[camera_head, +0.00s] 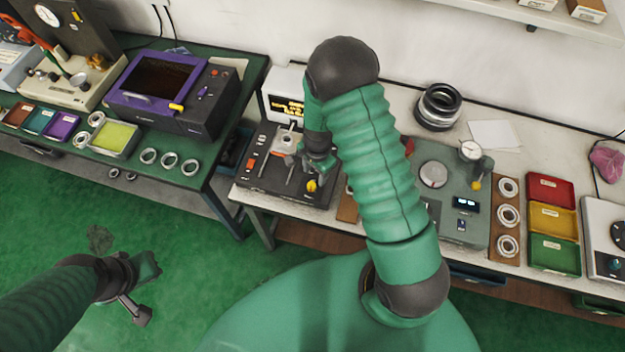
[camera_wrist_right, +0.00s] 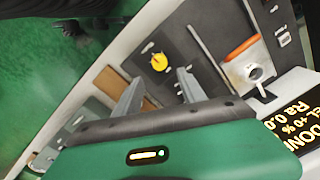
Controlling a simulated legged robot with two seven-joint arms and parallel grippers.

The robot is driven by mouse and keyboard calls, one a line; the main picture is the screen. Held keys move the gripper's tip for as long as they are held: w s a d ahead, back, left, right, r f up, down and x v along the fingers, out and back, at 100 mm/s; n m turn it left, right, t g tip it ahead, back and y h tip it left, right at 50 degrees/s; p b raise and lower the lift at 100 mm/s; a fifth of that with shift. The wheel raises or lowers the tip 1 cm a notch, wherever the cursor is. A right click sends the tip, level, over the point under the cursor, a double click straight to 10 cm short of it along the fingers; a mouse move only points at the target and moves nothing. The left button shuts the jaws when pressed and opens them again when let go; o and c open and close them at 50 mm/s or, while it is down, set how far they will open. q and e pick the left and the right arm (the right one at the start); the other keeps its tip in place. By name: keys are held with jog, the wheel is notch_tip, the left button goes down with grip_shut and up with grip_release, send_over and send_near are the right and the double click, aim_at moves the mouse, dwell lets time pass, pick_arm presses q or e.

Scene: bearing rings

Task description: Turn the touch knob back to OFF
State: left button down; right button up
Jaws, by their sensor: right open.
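A yellow knob (camera_head: 311,185) sits at the front right of a black instrument (camera_head: 265,180) on the right-hand bench. Its label is too small to read, so I cannot tell its setting or confirm that it is the touch knob. It also shows in the right wrist view (camera_wrist_right: 158,62), a little beyond the fingertips and between their lines. My right gripper (camera_head: 318,163) is open and empty, reaching over the instrument close to the knob, seemingly without touching it. In the wrist view, its two fingers (camera_wrist_right: 160,84) are spread. My left gripper (camera_head: 143,288) hangs over the green floor; its jaws are unclear.
A metal cup-like fixture (camera_head: 287,138) and an orange switch (camera_head: 251,164) are on the instrument. A display (camera_head: 286,106) with yellow text stands behind. My right arm hides part of the bench. A grey-green gauge unit (camera_head: 440,190) and colored trays (camera_head: 552,222) stand to the right.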

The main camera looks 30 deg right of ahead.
aim_at(312, 184)
notch_tip(312, 184, down, 5)
jog(key=shift+w+a+f+p, duration=0.1)
jog(key=shift+a+p, duration=0.05)
jog(key=shift+p, duration=0.15)
jog(key=shift+a+f, duration=0.25)
jog(key=shift+a, duration=0.45)
jog(key=shift+d+f, duration=0.15)
jog(key=shift+d, duration=0.55)
jog(key=c, duration=0.9)
grip_shut()
pick_arm(q)
jog(key=shift+w+a+r, duration=0.1)
jog(key=shift+a+r, duration=0.2)
jog(key=shift+a, duration=0.05)
pick_arm(e)
jog(key=shift+a, duration=0.3)
